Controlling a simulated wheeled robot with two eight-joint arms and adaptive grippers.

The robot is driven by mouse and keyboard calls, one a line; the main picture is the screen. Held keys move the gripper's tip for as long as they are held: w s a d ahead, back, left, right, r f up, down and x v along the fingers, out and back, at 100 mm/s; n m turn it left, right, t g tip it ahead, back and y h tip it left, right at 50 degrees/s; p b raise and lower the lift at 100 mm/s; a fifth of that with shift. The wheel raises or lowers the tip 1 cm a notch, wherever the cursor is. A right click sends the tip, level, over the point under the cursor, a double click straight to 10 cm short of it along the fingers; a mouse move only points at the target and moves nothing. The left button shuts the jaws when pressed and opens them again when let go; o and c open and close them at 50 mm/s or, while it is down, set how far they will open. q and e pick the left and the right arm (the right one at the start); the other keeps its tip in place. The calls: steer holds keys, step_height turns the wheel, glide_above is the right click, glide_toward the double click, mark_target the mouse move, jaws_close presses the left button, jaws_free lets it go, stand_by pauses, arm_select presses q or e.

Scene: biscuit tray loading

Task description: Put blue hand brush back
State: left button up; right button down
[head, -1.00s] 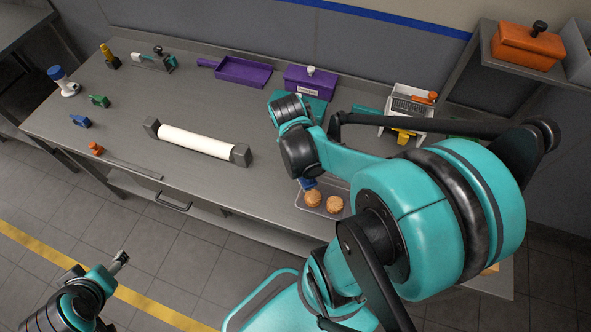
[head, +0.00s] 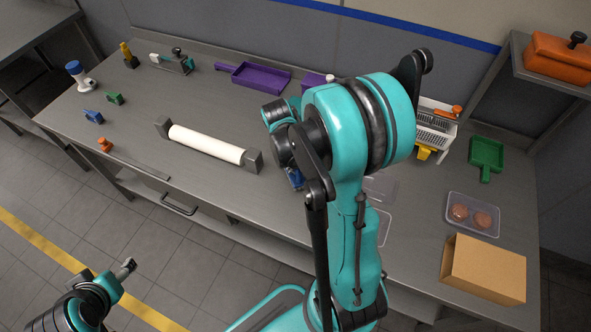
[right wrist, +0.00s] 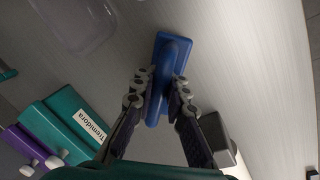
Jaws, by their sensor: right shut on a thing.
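The blue hand brush (right wrist: 174,52) lies between the fingers of my right gripper (right wrist: 161,90) in the right wrist view, over a grey steel surface. The fingers are shut on it. In the head view a small part of the blue brush (head: 294,180) shows beside my right arm, which hides most of it and the gripper. I cannot tell whether the brush touches the table. My left gripper (head: 127,267) is low at the left, off the table's front edge, with nothing visible in it; its jaws are too small to read.
A white roller (head: 205,143) with grey end blocks lies left of the brush on the steel table (head: 150,130). A purple tray (head: 255,77) and teal box (right wrist: 75,125) are behind. At right are a green scoop (head: 487,152), a clear tray (head: 455,200) and a cardboard box (head: 484,268).

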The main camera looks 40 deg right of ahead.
steer(key=shift+f, duration=0.3)
steer(key=shift+f, duration=0.2)
steer(key=c, duration=1.5)
jaws_free()
steer(key=shift+r, duration=0.1)
steer(key=shift+c, duration=0.2)
